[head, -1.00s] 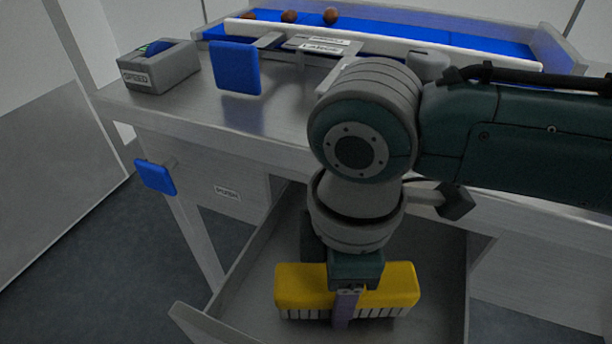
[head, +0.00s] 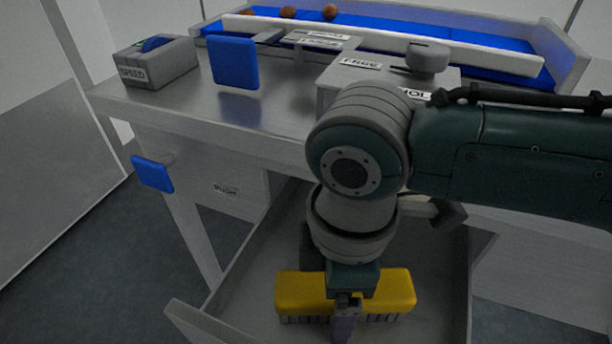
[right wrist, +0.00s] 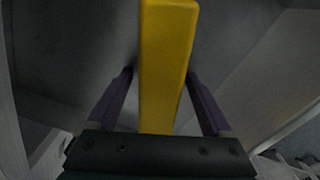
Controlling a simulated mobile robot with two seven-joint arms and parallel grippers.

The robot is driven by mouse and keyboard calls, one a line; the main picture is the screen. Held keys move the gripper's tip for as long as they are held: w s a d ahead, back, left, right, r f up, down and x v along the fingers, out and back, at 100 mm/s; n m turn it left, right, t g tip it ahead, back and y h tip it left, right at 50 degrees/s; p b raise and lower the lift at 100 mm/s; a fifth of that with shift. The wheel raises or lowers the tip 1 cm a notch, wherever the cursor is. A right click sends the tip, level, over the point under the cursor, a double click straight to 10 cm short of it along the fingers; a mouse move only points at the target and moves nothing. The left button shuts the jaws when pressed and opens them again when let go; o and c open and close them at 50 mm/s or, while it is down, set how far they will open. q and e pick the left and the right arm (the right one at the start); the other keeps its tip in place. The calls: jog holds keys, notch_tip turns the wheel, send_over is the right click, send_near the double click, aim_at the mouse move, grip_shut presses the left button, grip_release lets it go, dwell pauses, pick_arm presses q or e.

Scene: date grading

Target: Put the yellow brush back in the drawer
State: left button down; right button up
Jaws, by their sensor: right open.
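My right gripper (head: 345,318) is over the middle of the brush. In the right wrist view its two purple fingers (right wrist: 160,95) stand on either side of the brush, with a gap on both sides, so it is open around it. The bristles' contact with the drawer floor is hard to make out. My left gripper is out of view.
The table above the drawer holds a SPEED box (head: 157,64), a blue paddle (head: 234,63), a box with a grey knob (head: 428,58) and a blue conveyor (head: 470,42) with several dates. A blue push plate (head: 152,173) sits at the left. The drawer floor right of the brush is clear.

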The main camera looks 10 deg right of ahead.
notch_tip(320, 180, up, 12)
jog(key=p, duration=0.4)
jog(key=s+a+m+t+y, duration=0.2)
jog(key=s+a+m+y, duration=0.2)
jog(key=s+a+m, duration=0.15)
jog(key=s+d+m+h, duration=0.2)
jog(key=s+d+m, duration=0.1)
jog(key=d, duration=0.5)
jog(key=s+d+m+t+h, duration=0.1)
jog(key=s+d+m, duration=0.2)
jog(key=d+m, duration=0.2)
jog(key=d, duration=0.2)
jog(key=shift+s+d+f+t+h, duration=0.25)
jog(key=shift+s+d+t+h, duration=0.05)
jog(key=shift+s+d+h, duration=0.1)
